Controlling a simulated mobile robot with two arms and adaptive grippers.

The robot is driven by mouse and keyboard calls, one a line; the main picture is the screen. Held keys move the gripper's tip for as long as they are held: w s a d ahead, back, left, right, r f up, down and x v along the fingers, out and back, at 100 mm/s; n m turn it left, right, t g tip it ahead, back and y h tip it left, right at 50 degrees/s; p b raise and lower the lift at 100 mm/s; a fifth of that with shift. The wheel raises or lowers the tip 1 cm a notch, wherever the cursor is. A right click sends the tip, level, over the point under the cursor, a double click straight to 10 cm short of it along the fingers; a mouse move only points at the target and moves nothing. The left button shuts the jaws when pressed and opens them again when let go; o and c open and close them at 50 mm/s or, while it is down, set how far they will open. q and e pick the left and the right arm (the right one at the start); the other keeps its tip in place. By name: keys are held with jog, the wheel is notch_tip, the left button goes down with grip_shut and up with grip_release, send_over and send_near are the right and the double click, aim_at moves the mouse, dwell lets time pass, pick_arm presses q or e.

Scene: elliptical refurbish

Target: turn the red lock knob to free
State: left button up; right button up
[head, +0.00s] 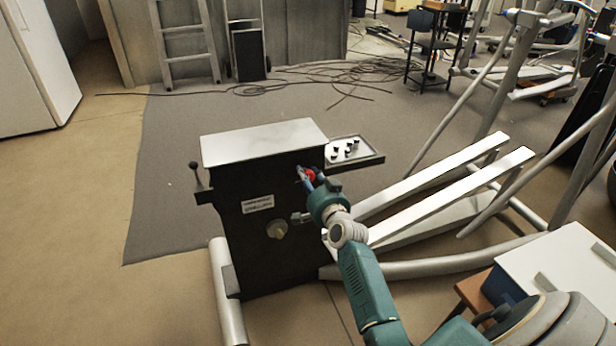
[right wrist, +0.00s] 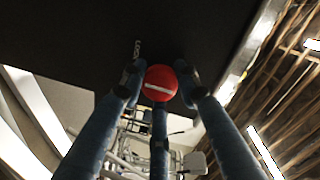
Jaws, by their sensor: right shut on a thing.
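The red lock knob (head: 310,174) is on the front face of the black cabinet (head: 262,240), near its top right corner. In the right wrist view the knob (right wrist: 160,83) is a red disc with a pale line across it, slightly tilted from level. My right gripper (head: 306,178) is at the knob, and its blue fingers (right wrist: 160,95) surround the knob and are shut on it. In the head view the fingers and wrist hide part of the knob. My left gripper is not in view.
A side tray (head: 372,158) with several small dark pieces adjoins the cabinet at right. A lever (head: 196,174) sticks out at left. A pale round knob (head: 277,229) is lower on the face. Exercise machine rails (head: 440,190) stand close at right. Floor at left is clear.

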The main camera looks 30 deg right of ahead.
jog(key=shift+f, duration=0.15)
jog(key=o, duration=1.2)
jog(key=v, duration=1.2)
